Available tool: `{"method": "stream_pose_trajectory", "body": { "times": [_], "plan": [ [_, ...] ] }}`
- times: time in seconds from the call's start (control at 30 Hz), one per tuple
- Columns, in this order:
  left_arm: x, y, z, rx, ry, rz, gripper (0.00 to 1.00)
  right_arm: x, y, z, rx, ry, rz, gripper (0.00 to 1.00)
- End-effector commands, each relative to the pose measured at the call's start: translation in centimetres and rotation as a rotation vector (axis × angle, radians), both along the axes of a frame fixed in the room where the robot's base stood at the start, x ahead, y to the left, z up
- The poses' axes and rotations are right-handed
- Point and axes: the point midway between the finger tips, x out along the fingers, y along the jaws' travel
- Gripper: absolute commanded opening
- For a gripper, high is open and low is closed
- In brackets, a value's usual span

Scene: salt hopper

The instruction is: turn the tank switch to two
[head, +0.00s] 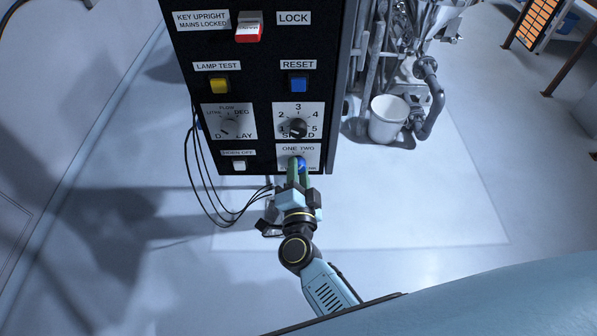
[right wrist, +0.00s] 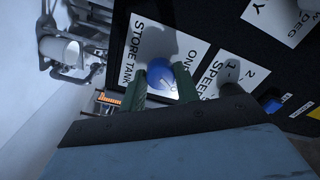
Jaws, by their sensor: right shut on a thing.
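The tank switch (head: 301,164) is a round blue knob on a white plate marked ONE, TWO at the bottom right of the black panel. In the right wrist view the blue knob (right wrist: 168,78) sits between the two green fingers, with a pale pointer mark on its face. The plate (right wrist: 140,50) there reads STORE TANK and ONE. My right gripper (head: 299,168) is shut on the knob, its fingers on either side of it. The fingers partly hide the plate's lower lettering in the head view. My left gripper is not in view.
Just above the switch is the black speed dial (head: 298,128). A delay dial (head: 229,125), a white horn-off button (head: 239,165), a yellow lamp-test button (head: 219,85) and a blue reset button (head: 298,83) are nearby. Black cables (head: 204,190) hang at the panel's left. A white bucket (head: 387,121) stands right.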

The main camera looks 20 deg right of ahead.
Motion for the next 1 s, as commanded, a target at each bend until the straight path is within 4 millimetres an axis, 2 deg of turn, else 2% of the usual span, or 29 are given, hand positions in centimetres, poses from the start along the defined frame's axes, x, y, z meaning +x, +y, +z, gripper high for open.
{"method": "stream_pose_trajectory", "body": {
  "times": [0.47,0.5,0.63,1.0],
  "plan": [
    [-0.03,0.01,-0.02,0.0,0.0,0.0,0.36,-0.05,0.05,-0.08,0.016,-0.002,0.0,0.08],
    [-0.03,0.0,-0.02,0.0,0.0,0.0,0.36,-0.05,0.04,-0.08,0.016,-0.002,0.0,0.35],
    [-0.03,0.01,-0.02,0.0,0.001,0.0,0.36,-0.04,0.03,-0.06,0.015,-0.003,0.001,0.52],
    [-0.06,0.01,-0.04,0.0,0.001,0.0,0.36,-0.52,0.15,-0.1,0.013,-0.001,0.0,0.53]
  ]
}}
